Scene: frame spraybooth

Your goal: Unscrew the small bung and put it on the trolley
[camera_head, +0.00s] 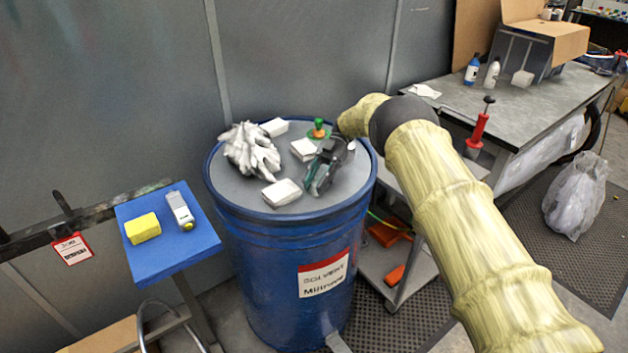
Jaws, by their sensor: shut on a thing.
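A blue solvent drum (290,270) stands in the middle with a grey lid (235,188). My sleeved arm (440,190) comes in from the lower right, and its far end covers the lid's back right edge. My gripper is hidden behind the arm, so what it holds does not show. I cannot make out the small bung for certain; a small pale round thing (351,146) shows by the right rim. The trolley (375,268) is the grey shelved one behind and right of the drum, partly covered by my arm.
On the lid lie a crumpled whitish glove or rag (250,150), several white blocks, a green and orange fitting (318,128) and a black and green tool (325,165). A blue stand (160,255) at left holds a yellow block (142,228). A workbench (460,95) stands at right.

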